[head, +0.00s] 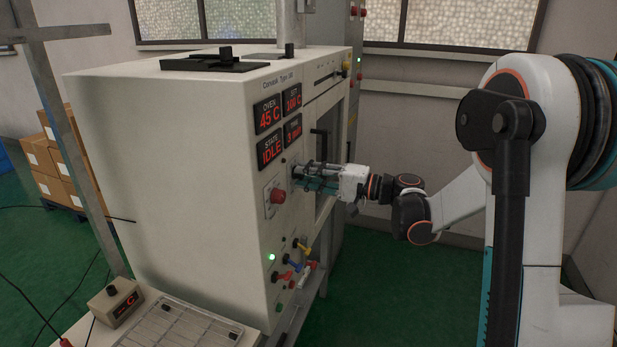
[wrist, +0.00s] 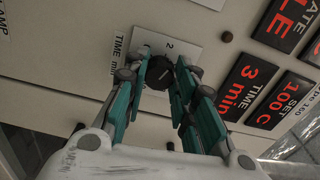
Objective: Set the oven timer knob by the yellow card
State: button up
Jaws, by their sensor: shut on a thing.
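My gripper (head: 299,174) reaches the front panel of the beige oven (head: 170,150) from the right in the head view. In the wrist view my gripper (wrist: 160,82) is shut on the black timer knob (wrist: 160,66), with its teal fingers on either side. The knob sits on a white dial plate (wrist: 180,46) where a "2" can be read; the fingers cover other marks. A "TIME min" label (wrist: 117,55) is beside it. The TIME display (wrist: 245,88) reads 3 min. I cannot make out a yellow card in either view.
The SET display (head: 291,98) reads 100 C, the OVEN display (head: 268,114) 45 C and the STATE display (head: 269,150) IDLE. A red knob (head: 277,196) sits left of my gripper. The green floor (head: 375,290) at right is clear.

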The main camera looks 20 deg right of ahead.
jog(key=m, duration=2.6)
jog(key=shift+w+d, duration=0.2)
jog(key=shift+w, duration=0.05)
dwell(0.3)
jog(key=o, duration=1.1)
jog(key=shift+r, duration=0.1)
jog(key=shift+c, duration=0.2)
jog(key=shift+d, duration=0.1)
